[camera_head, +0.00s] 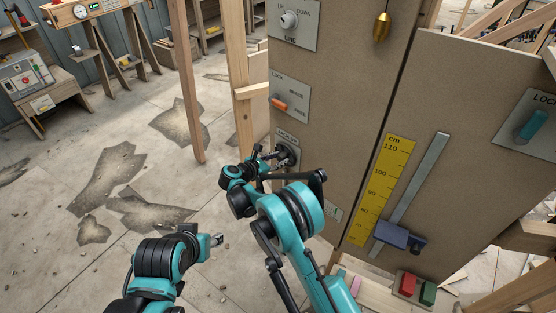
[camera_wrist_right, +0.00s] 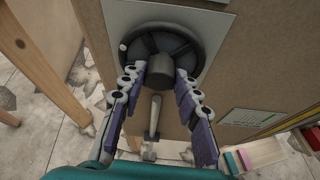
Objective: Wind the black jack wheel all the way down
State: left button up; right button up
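The black jack wheel (camera_head: 289,151) is mounted on a pale plate low on the left side of the brown panel. In the right wrist view the wheel (camera_wrist_right: 138,37) faces me, with spokes, a dark central hub and a small white spot on its left rim. My right gripper (camera_wrist_right: 159,78) is open, its purple-padded fingers apart on either side of the hub; contact with the wheel is unclear. In the head view the right gripper (camera_head: 274,158) is at the wheel and partly hides it. My left gripper (camera_head: 214,240) is low at the left, away from the panel, its fingers small and unclear.
A grey lever (camera_wrist_right: 154,117) hangs below the wheel. Above are the lock lever (camera_head: 279,104) and line knob (camera_head: 289,19). A yellow cm scale (camera_head: 381,190) and blue slider (camera_head: 391,235) are to the right. A wooden post (camera_head: 238,80) stands close left.

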jog(key=c, duration=0.4)
jog(key=shift+c, duration=0.2)
jog(key=shift+w+a+n+g+h+b, duration=0.15)
jog(key=shift+n+g+h+b, duration=0.4)
jog(key=shift+n, duration=0.65)
jog(key=shift+n+g+h+b, duration=0.55)
jog(key=shift+n+h, duration=0.1)
jog(key=shift+n, duration=0.55)
jog(key=o, duration=1.2)
jog(key=shift+c, duration=0.2)
